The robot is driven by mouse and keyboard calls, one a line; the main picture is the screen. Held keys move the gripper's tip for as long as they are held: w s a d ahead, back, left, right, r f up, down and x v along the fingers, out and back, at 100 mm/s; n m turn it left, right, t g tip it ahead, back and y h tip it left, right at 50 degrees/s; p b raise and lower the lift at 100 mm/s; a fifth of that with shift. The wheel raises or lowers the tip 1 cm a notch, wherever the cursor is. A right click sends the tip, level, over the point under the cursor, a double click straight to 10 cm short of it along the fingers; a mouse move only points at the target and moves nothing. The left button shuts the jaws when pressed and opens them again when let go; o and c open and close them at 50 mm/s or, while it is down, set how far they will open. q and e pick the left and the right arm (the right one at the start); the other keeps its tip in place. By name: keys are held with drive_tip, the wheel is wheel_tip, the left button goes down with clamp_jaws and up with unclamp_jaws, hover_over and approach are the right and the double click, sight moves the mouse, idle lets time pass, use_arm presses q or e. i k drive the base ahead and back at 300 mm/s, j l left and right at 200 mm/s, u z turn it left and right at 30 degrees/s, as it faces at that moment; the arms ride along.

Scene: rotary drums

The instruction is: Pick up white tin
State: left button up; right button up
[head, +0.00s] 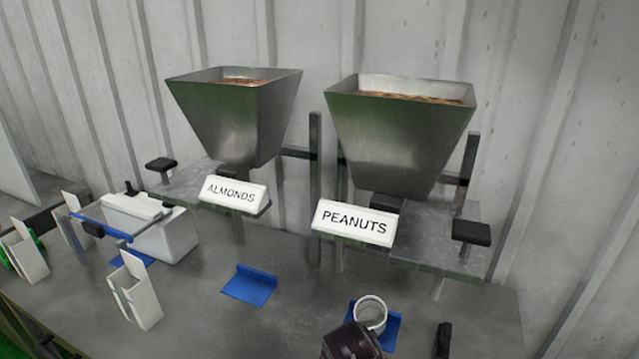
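The white tin (370,312) is a short round cup, open at the top, in the lower right of the head view. It stands on or over a blue mat (391,330) below the peanut hopper. A dark rounded part, which looks like part of one of my arms, covers the tin's lower front from the bottom edge. A thin black upright piece stands to its right, and I cannot tell whether it is a finger. No fingertips show clearly, so I cannot tell whether anything touches the tin. No arm comes in from the left.
A peanut hopper (400,135) and an almond hopper (235,120) stand behind, with labelled signs and black handles at the shelf sides. Another blue mat (249,285) lies bare at centre. White cartons (139,290) and a white machine with a blue bar stand left.

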sight(370, 310)
drive_tip(key=k+j, duration=0.1)
drive_tip(key=k, duration=0.3)
drive_tip(key=k+j, duration=0.1)
drive_tip(key=k, duration=0.35)
